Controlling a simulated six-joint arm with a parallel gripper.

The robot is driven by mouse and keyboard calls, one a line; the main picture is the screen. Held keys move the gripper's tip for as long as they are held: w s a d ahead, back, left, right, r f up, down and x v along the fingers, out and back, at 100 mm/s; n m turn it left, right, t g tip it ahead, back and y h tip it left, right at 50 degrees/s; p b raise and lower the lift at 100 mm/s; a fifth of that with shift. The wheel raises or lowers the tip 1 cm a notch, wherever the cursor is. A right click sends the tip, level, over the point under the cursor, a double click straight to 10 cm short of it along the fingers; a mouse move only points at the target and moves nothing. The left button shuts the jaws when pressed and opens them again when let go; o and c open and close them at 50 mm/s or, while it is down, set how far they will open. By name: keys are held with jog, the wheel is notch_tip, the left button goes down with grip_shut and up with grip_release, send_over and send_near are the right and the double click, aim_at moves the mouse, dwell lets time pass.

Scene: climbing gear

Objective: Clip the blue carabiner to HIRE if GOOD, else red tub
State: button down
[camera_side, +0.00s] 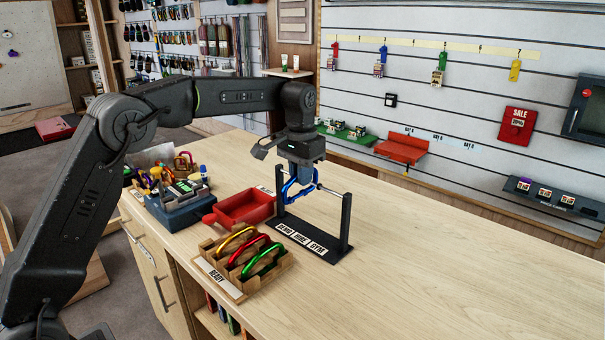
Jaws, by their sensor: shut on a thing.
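My gripper (301,176) points down over the black rack (346,224) and is shut on the blue carabiner (287,192). The carabiner hangs upright at the rack's thin rail, near the left post. I cannot tell whether it is around the rail or only in front of it. The rack's base has a row of white labels; the middle one appears to read HIRE (301,239). The red tub (246,207) stands just left of the rack and looks empty. No GOOD mark or gauge reading is legible from here.
A wooden tray labelled READY (217,277) holds yellow, red and green carabiners in front of the tub. A dark blue device (178,212) and a bin of mixed gear (150,170) stand at the left. The counter (460,270) right of the rack is clear.

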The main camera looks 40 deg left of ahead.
dwell(0.4)
jog(key=c, duration=1.1)
grip_release()
jog(key=shift+r, duration=4)
